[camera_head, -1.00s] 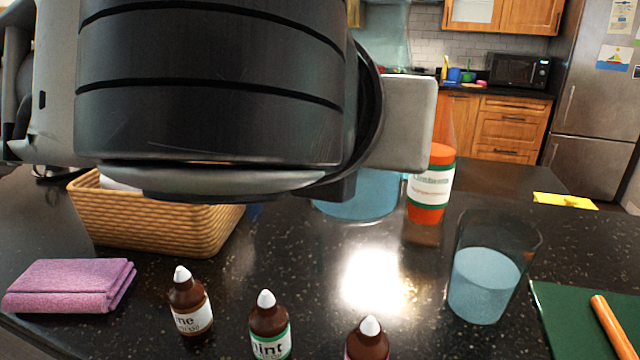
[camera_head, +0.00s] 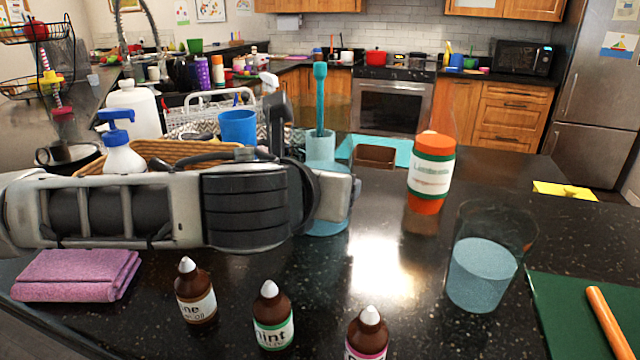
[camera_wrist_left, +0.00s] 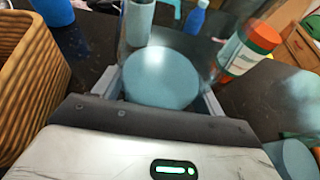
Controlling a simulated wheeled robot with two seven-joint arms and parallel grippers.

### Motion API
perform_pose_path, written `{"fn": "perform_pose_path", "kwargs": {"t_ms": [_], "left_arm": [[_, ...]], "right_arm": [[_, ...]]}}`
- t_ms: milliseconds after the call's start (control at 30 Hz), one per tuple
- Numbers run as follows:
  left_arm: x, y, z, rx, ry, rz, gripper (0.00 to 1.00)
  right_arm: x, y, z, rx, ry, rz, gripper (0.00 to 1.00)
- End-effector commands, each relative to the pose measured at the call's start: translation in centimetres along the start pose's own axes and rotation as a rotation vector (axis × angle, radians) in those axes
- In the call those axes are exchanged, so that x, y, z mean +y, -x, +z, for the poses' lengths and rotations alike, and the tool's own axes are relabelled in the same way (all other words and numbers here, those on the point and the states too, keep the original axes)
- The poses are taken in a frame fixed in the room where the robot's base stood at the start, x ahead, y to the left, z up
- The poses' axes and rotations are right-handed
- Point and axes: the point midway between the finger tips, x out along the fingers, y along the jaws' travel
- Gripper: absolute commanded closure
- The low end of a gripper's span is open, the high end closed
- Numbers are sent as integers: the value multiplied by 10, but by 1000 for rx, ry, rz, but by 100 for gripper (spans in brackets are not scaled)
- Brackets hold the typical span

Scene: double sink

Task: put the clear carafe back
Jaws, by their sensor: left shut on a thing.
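My left gripper (camera_head: 338,195) reaches in from the left, low over the dark counter. It is shut on a clear vessel with pale blue liquid, apparently the clear carafe (camera_wrist_left: 160,80), whose liquid shows between the two fingers in the left wrist view. In the head view only some of its blue (camera_head: 328,228) shows below the gripper; its clear walls are hard to make out. I cannot tell whether its base touches the counter. My right gripper is not in view.
A clear glass of blue liquid (camera_head: 482,275) and an orange-capped bottle (camera_head: 432,172) stand to the right. Small brown bottles (camera_head: 272,318) line the front. A wicker basket (camera_wrist_left: 28,85) is left of the gripper. A green board (camera_head: 560,320) lies at right.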

Motion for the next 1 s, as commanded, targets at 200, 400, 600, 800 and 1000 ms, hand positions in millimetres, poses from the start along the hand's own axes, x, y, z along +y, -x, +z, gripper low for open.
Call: {"fn": "perform_pose_path", "kwargs": {"t_ms": [200,400,600,800,1000], "left_arm": [[0,-2,-3,-10,1,0,73],[0,-2,-5,-9,1,0,73],[0,-4,-9,-3,1,1,8],[0,-4,-9,-3,1,1,8],[0,7,-6,-4,0,-2,8]], "right_arm": [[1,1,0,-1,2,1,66],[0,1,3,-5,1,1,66],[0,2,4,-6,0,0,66],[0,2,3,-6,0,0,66],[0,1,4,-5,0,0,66]]}}
